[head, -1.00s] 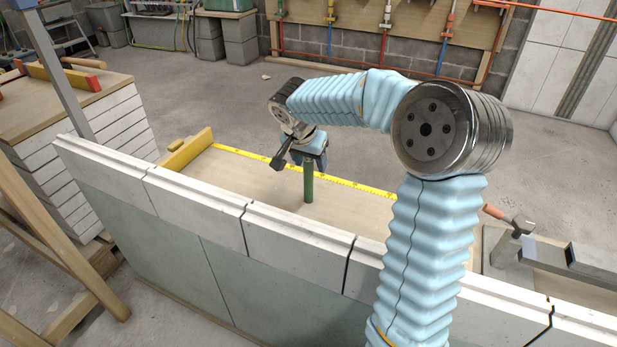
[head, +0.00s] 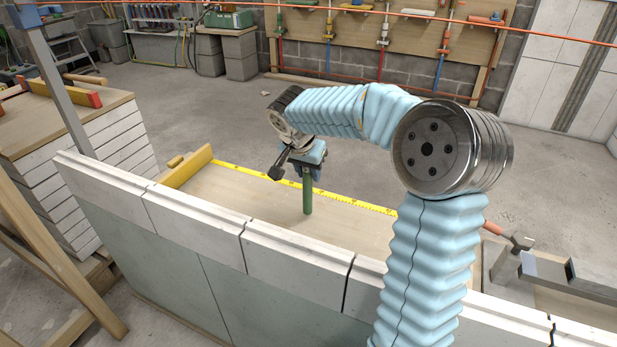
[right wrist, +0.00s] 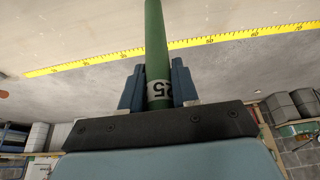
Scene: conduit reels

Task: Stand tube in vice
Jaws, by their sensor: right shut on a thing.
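My right gripper (head: 306,163) is shut on a green tube (head: 307,195), which hangs upright below it over the wooden bench top. In the right wrist view, the blue fingers (right wrist: 159,88) stand on both sides of the tube (right wrist: 156,40), beside a white band with dark figures. I cannot tell whether the tube's lower end touches the bench. A grey metal fixture (head: 590,277), perhaps the vice, stands at the right edge in the head view, well apart from the tube. My left gripper is not in view.
A yellow measuring tape (head: 240,167) runs along the bench's far side. A yellow bar (head: 188,167) closes its left end. Pale blocks (head: 290,238) line the near edge. The bench around the tube is clear.

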